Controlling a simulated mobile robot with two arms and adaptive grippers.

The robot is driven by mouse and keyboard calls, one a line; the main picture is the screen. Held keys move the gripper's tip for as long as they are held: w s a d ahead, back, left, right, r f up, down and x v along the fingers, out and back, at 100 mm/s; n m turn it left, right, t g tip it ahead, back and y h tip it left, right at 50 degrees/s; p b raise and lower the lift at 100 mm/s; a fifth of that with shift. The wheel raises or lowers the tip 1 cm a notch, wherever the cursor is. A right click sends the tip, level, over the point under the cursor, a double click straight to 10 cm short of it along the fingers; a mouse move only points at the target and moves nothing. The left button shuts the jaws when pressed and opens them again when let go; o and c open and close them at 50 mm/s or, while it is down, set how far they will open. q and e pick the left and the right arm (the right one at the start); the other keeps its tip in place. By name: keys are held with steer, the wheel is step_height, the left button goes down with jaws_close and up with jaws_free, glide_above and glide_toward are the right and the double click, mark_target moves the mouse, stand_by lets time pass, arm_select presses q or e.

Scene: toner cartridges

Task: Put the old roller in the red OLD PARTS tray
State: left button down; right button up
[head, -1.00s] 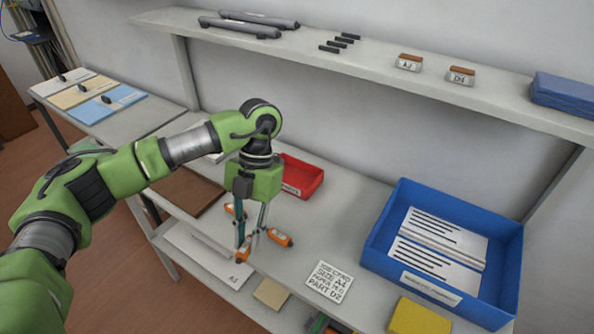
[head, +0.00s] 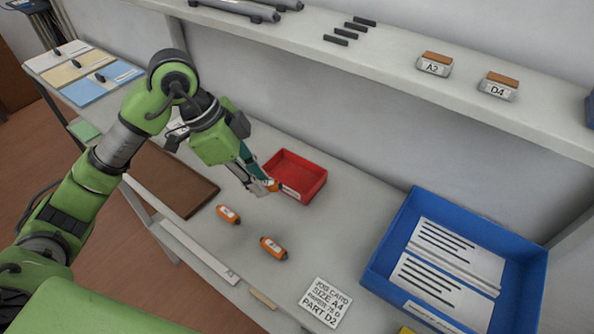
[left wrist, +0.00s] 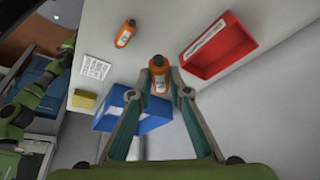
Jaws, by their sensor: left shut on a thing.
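My left gripper (head: 268,184) is shut on an orange cylinder with a white label, which looks like the roller; it shows clearly between the fingers in the left wrist view (left wrist: 158,76). In the head view its end shows at the fingertips, near the front left side of the red tray (head: 312,188). From these views I cannot tell whether it touches the tray. The tray has a white label on its front and looks empty; it also shows in the left wrist view (left wrist: 222,60). My right gripper is not in view.
Two more orange cylinders, a left one (head: 228,214) and a right one (head: 273,248), lie on the grey table. A job card (head: 326,302) lies in front. A blue bin (head: 383,236) with papers stands right. A shelf (head: 300,50) runs above the table.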

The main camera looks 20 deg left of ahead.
arm_select(q)
steer(key=shift+w+r+n, duration=0.15)
steer(key=shift+w+n, duration=0.25)
steer(key=shift+n, duration=0.1)
steer(key=w+d+f+p, duration=0.1)
steer(key=w+f+p, duration=0.15)
steer(key=w, duration=0.55)
glide_above(295, 180)
steer(key=s+a, duration=0.2)
steer(key=f, duration=0.6)
steer(key=shift+w+d, duration=0.2)
steer(key=shift+w, duration=0.05)
steer(key=shift+w+d+f, duration=0.1)
steer(key=shift+w+f, duration=0.35)
steer(key=shift+f, duration=0.15)
step_height(295, 180, down, 3)
steer(key=shift+w+f+t, duration=0.1)
steer(key=shift+t, duration=0.2)
steer(key=c, duration=2.2)
jaws_free()
